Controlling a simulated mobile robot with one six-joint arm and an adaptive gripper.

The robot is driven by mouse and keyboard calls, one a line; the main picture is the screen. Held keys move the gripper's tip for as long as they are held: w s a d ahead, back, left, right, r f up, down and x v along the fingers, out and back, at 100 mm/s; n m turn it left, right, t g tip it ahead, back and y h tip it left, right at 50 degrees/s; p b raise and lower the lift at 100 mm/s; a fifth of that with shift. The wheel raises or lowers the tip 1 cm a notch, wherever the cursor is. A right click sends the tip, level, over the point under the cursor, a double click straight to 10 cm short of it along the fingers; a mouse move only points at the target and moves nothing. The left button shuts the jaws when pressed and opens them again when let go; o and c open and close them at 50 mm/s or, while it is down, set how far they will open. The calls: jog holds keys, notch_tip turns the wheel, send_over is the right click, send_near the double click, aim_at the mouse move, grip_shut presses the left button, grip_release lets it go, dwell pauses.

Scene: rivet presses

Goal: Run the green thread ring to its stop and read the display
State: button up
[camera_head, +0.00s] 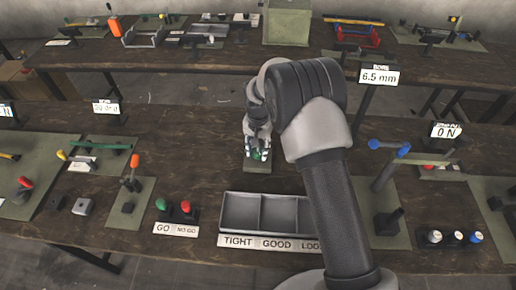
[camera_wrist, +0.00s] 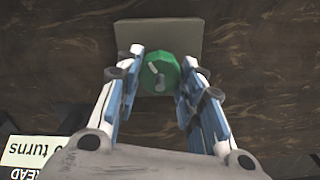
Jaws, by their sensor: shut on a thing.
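The green thread ring (camera_wrist: 160,73) is seen from above in the wrist view, with a pale mark and a dark centre on its face. It sits over a grey-green base plate (camera_wrist: 190,32). My gripper (camera_wrist: 161,78) is shut on the ring, one finger on each side. In the head view the ring (camera_head: 259,155) is a small green patch under my gripper (camera_head: 257,152), mostly hidden by the fingers.
A tray (camera_head: 265,214) with compartments labelled TIGHT, GOOD and one cut-off label stands in front. Green and red GO/NO GO gauges (camera_head: 176,210) are to its left. A blue-handled press (camera_head: 389,180) stands right. A second bench (camera_head: 200,60) runs behind.

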aim_at(258, 151)
jog(key=o, duration=1.1)
notch_tip(258, 151, up, 12)
dwell(1.2)
